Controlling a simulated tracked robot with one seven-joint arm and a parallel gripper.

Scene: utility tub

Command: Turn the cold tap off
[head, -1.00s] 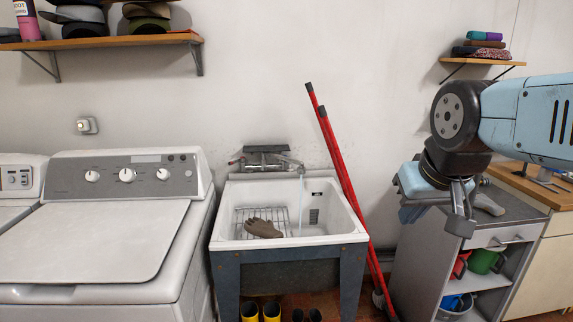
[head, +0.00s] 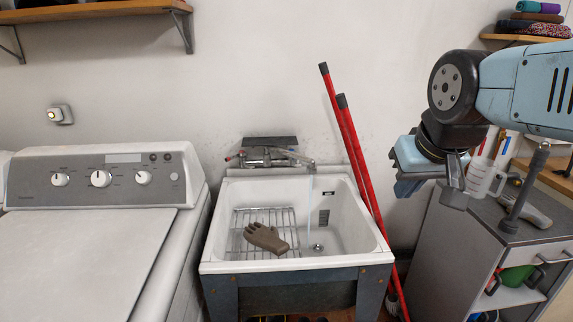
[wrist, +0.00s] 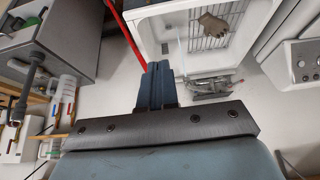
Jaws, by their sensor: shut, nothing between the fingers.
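The tap (head: 268,157) is a grey metal fixture on the wall above the back rim of the white tub (head: 225,267). A red mark shows at its left end; I cannot make out which handle is the cold one. A thin stream of water (head: 310,200) falls from its spout into the tub. The tap also shows in the wrist view (wrist: 210,86), right of my fingers. My gripper (head: 406,190) is in the air to the right of the tub, apart from the tap. Its dark blue fingers (wrist: 157,82) are closed together and empty.
A brown glove (head: 265,237) lies on a wire rack in the tub. Two red poles (head: 350,140) lean on the wall between tub and gripper. A washer (head: 90,245) stands left. A grey cabinet (head: 470,235) with a mug and tools stands right.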

